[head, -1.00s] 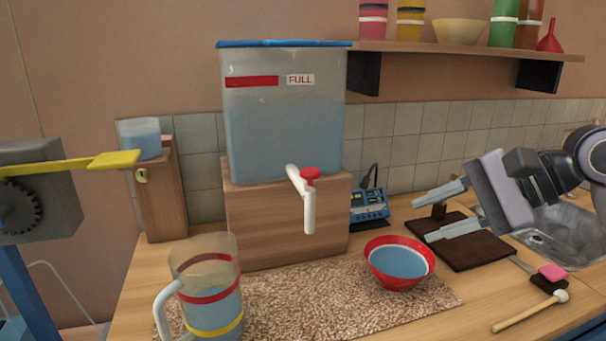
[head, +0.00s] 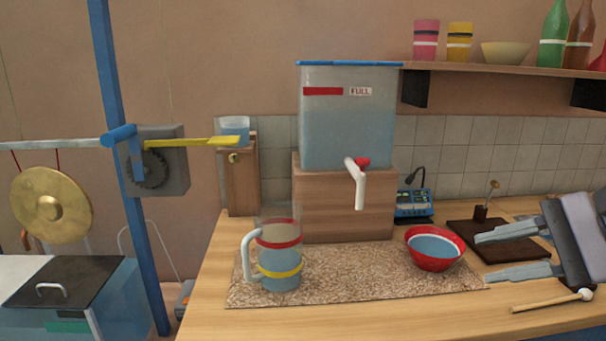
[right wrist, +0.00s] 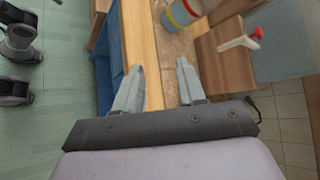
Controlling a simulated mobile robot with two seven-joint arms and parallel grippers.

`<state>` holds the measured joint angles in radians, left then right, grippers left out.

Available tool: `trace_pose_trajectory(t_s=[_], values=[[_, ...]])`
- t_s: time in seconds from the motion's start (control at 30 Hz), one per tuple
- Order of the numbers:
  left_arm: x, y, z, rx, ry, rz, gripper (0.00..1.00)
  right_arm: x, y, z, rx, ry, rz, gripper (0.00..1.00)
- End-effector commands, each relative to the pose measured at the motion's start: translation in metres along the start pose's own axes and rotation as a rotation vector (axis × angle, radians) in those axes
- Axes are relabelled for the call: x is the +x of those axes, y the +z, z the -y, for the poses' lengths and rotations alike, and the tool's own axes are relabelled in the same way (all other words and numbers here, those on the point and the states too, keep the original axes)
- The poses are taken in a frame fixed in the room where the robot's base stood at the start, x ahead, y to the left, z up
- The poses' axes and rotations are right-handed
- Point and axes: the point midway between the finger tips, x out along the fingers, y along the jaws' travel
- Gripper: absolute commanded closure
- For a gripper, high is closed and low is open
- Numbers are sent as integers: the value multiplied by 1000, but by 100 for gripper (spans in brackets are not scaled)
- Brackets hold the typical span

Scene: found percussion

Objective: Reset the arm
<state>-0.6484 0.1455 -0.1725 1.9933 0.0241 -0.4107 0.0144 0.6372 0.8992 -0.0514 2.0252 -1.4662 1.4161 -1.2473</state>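My right gripper (head: 486,257) is at the right of the head view. Its two grey fingers are apart, with nothing between them. It appears just right of the red bowl (head: 434,262) of blue liquid, with no contact visible. In the right wrist view the open fingers (right wrist: 160,66) are over the counter's wooden edge (right wrist: 138,30), pointing towards the jug (right wrist: 182,12). My left gripper is in neither view. The jug also stands on the speckled mat (head: 345,280) in the head view, partly filled with blue liquid.
A tank (head: 347,118) with a white tap (head: 360,186) stands on a wooden block. A mallet (head: 550,301) and a dark board (head: 497,246) lie near my right gripper. A gong (head: 50,206) hangs at left. Bare counter lies left of the mat.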

Motion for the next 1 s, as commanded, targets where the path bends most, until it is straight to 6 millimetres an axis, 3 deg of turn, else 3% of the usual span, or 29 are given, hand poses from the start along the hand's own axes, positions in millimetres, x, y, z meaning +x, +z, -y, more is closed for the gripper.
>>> trace_pose_trajectory(t_s=[0.03,0.2,0.37,0.47,0.57,0.67,0.77,0.8,0.9,1.0], values=[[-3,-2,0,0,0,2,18,15,9,-5,102,-4,102,60],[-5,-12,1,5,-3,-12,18,46,38,-13,503,-42,435,60],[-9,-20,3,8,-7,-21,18,62,45,-15,1033,-78,765,60],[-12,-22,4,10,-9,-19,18,69,31,-18,1415,-107,954,60],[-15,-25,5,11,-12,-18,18,79,4,-30,1818,-148,1121,60],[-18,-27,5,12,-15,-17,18,92,-31,-56,2237,-206,1269,60],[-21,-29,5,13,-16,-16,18,109,-66,-101,2664,-294,1394,60],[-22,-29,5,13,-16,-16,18,117,-78,-124,-2736,329,-1387,60],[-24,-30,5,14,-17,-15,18,136,-100,-193,-2383,363,-1115,60],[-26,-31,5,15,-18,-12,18,151,-104,-258,-2085,392,-913,60]])
